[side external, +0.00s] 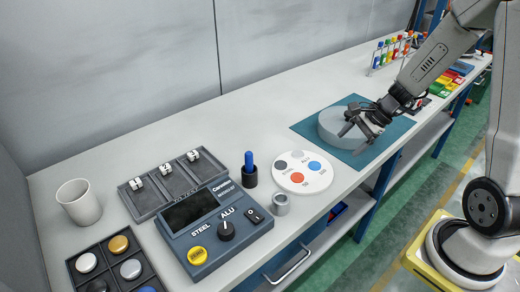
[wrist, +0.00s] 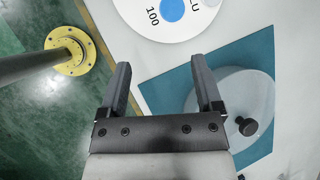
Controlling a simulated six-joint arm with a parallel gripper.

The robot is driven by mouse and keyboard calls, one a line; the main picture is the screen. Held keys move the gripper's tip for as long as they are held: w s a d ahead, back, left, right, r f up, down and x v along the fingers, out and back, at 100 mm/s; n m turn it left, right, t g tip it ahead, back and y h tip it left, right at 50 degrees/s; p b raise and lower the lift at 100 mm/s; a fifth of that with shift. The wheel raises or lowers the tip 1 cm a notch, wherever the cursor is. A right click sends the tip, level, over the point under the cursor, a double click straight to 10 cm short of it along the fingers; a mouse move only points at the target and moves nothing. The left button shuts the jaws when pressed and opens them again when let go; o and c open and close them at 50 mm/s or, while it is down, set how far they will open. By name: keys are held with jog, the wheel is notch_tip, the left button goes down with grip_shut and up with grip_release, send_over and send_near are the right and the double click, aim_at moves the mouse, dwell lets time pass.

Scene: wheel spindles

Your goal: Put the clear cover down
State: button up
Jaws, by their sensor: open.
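The clear cover (side external: 330,124) is a round, see-through grey lid that appears to rest on the teal mat (side external: 302,128). In the wrist view the cover (wrist: 262,90) shows at the right, with its dark knob (wrist: 247,126) standing up from it. My gripper (side external: 356,134) is open over the front side of the cover in the side view, hiding part of it. In the wrist view my gripper (wrist: 160,66) has nothing between its fingers. The knob is outside the right finger. The exact height of my fingers above the cover cannot be told.
A white disc with coloured spots (side external: 302,183) lies left of the mat, near a grey metal ring (side external: 281,204) and a blue-topped peg (side external: 250,168). A control box (side external: 213,228) stands farther left. The table's front edge is close.

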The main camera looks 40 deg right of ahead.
jog(key=s+a+r+n+g+h, duration=0.1)
jog(key=s+a+n+h, duration=0.1)
jog(key=a+n, duration=0.4)
jog(key=s+a+n+h, duration=0.3)
jog(key=a+n, duration=0.3)
jog(key=n, duration=0.8)
jog(key=shift+s+a+r+g, duration=0.2)
jog(key=shift+a+r+g, duration=0.15)
jog(key=shift+g, duration=0.05)
